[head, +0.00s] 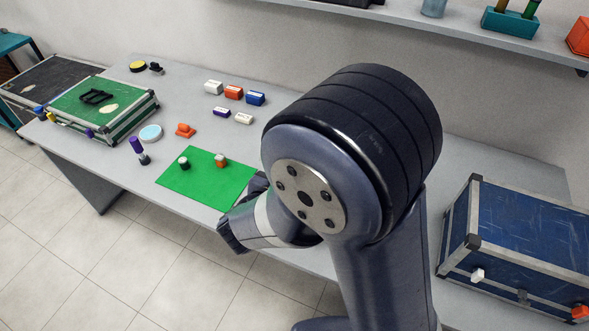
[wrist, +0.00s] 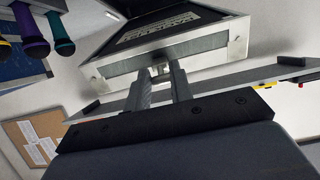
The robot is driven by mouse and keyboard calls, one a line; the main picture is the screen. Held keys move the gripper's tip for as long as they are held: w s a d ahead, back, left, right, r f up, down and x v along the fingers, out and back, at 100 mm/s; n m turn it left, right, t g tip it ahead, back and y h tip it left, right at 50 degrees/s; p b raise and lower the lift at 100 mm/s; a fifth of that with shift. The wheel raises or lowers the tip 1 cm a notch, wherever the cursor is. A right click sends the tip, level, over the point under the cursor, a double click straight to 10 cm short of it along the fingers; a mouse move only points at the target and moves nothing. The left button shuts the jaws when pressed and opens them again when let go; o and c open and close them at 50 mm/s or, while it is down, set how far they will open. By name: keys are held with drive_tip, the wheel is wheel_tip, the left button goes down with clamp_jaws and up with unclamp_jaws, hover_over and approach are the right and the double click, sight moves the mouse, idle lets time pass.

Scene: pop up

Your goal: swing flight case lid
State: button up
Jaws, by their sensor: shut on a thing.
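In the wrist view my gripper (wrist: 162,74) has its two fingers close together at the silver front edge of a flight case lid (wrist: 235,48). They are shut on a small latch or tab there, whose shape is mostly hidden. The lid has a dark panel with pale lettering, a metal frame and corner fittings, and looks tilted. In the head view my large dark arm covers the middle right of the table, and my gripper's fingertips and this lid cannot be made out there.
In the head view a green case (head: 75,108) stands on the table's left, a blue case (head: 520,235) at right. A green mat (head: 205,185) holds two small pieces. Several small boxes lie behind it. A shelf (head: 460,33) runs above. Microphones (wrist: 33,40) show in the wrist view.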

drive_tip(key=shift+s, duration=0.1)
drive_tip(key=s+a+f+b, duration=0.1)
drive_tip(key=s+f+b, duration=0.2)
drive_tip(key=f+b, duration=0.4)
drive_tip(key=shift+s+a+f, duration=0.15)
drive_tip(key=shift+s+f, duration=0.05)
drive_tip(key=shift+f, duration=2)
drive_tip(key=shift+f, duration=0.1)
drive_tip(key=shift+s+a+f+b, duration=0.1)
drive_tip(key=shift+s+f+b, duration=0.05)
drive_tip(key=shift+f+b, duration=0.45)
drive_tip(key=shift+s+a+f+b, duration=0.1)
drive_tip(key=shift+f+b, duration=0.3)
drive_tip(key=shift+f, duration=0.4)
drive_tip(key=o, duration=0.9)
drive_tip(key=shift+r, duration=0.1)
